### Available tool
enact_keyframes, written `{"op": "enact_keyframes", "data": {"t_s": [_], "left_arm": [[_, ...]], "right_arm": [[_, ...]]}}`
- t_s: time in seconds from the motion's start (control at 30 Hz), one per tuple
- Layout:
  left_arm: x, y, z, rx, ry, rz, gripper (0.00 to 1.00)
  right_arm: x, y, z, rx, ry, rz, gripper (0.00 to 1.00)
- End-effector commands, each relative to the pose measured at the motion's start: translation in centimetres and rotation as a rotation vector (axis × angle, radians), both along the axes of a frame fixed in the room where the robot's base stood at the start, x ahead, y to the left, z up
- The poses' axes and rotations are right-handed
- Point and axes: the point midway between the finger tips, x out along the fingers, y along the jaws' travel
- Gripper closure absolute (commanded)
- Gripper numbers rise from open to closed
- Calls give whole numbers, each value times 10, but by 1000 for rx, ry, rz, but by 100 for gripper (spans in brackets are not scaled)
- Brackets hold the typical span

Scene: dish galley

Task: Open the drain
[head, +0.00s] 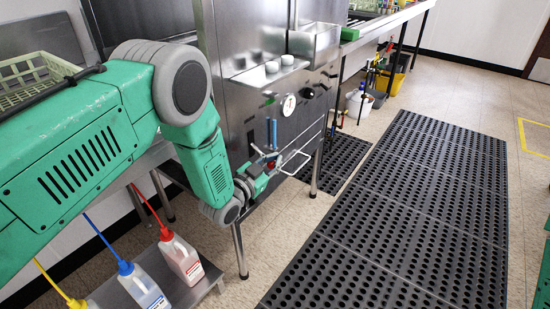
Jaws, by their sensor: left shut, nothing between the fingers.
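The steel dishwasher (235,110) stands in the middle of the head view, with a round dial (289,104) on its front. Below the dial is a small upright blue handle (273,132). A red part (271,164) shows low on the front, right at my left gripper's fingers; it may be the drain's handle. My left gripper (268,162) is shut, with nothing held, close against the machine's lower front. Whether it touches the red part I cannot tell. The drain outlet itself is hidden or too small to tell. My right gripper is not in view.
A looped metal bar (295,162) sticks out just right of my left gripper. Several bottles with coloured tubes, one red-capped (182,257), stand on a low shelf below my arm. A black rubber mat (400,220) covers the clear floor at right.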

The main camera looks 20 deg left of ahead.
Motion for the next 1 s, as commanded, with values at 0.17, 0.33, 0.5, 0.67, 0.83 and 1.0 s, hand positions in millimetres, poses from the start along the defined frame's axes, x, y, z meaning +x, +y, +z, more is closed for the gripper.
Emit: {"op": "enact_keyframes", "data": {"t_s": [0.17, 0.33, 0.5, 0.67, 0.83, 1.0], "left_arm": [[0, 1, -5, -2, 0, 1, 100], [0, 2, -8, -3, 3, 1, 100], [0, 2, -9, -3, 7, 2, 100], [0, 2, -10, -3, 9, 2, 100], [0, 2, -11, -2, 12, 2, 100], [-1, 4, -12, -2, 15, 1, 100]], "right_arm": [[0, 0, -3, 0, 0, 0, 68], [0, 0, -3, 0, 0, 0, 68], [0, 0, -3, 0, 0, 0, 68], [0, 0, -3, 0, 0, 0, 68], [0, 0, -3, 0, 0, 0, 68], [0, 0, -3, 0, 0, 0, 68]]}}
